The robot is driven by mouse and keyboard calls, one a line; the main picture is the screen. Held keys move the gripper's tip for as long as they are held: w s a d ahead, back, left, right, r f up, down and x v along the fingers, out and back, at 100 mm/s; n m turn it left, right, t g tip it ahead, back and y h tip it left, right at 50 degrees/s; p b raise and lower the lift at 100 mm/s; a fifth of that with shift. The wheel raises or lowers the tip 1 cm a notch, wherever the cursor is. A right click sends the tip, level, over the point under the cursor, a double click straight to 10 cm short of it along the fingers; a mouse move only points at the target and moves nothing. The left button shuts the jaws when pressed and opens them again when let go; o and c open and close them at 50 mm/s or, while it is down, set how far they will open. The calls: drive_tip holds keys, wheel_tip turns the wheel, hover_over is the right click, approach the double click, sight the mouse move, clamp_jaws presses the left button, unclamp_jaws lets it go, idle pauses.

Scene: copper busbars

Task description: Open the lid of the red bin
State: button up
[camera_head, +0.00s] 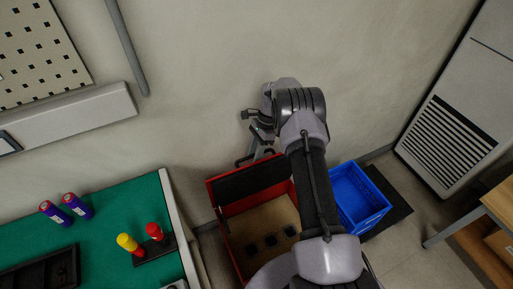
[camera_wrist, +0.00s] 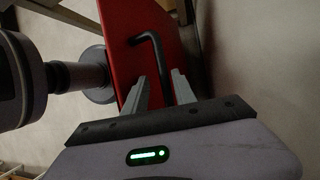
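The red bin (camera_head: 232,246) stands on the floor in the middle of the head view. Its lid (camera_head: 250,181) is raised at the back, with a dark inner face showing, and the inside of the bin is visible. In the wrist view the red lid (camera_wrist: 121,50) carries a bent black handle (camera_wrist: 152,42). My gripper (camera_head: 256,143) is behind the raised lid, by the wall. In the wrist view my gripper (camera_wrist: 159,75) is open, its two fingers apart with the handle's lower part between them. Contact with the handle cannot be told.
Several small dark items lie on the bin's brown floor. A blue crate (camera_head: 358,198) stands right of the bin, partly behind my arm. A green-topped table (camera_head: 108,215) with batteries and a red and a yellow-red handled object is at left. The wall is close behind my gripper.

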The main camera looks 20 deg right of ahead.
drive_tip(key=p+v, duration=0.5)
drive_tip(key=v, duration=1.2)
drive_tip(key=shift+d, duration=0.1)
drive_tip(key=shift+c, duration=0.2)
drive_tip(key=shift+a, duration=0.2)
drive_tip(key=c, duration=0.4)
drive_tip(key=a+n+h, duration=0.1)
drive_tip(key=a+n, duration=0.1)
drive_tip(key=n, duration=0.1)
drive_tip(key=s+a+n, duration=0.1)
drive_tip(key=a+n, duration=0.2)
drive_tip(key=s+a+n+h, duration=0.1)
drive_tip(key=a+n, duration=0.2)
drive_tip(key=shift+s+a+f+n+h+b, duration=0.1)
drive_tip(key=shift+a+f+n+h+b, duration=0.1)
drive_tip(key=shift+n+h+b, duration=0.1)
clamp_jaws()
drive_tip(key=w+a+f+n+h, duration=0.1)
drive_tip(key=a+n+h, duration=0.1)
drive_tip(key=a+n, duration=0.55)
wheel_tip(320, 180, down, 10)
drive_tip(key=s+n+b, duration=0.1)
drive_tip(key=b, duration=0.3)
drive_tip(key=shift+s+t, duration=0.2)
drive_tip(key=shift+t, duration=0.1)
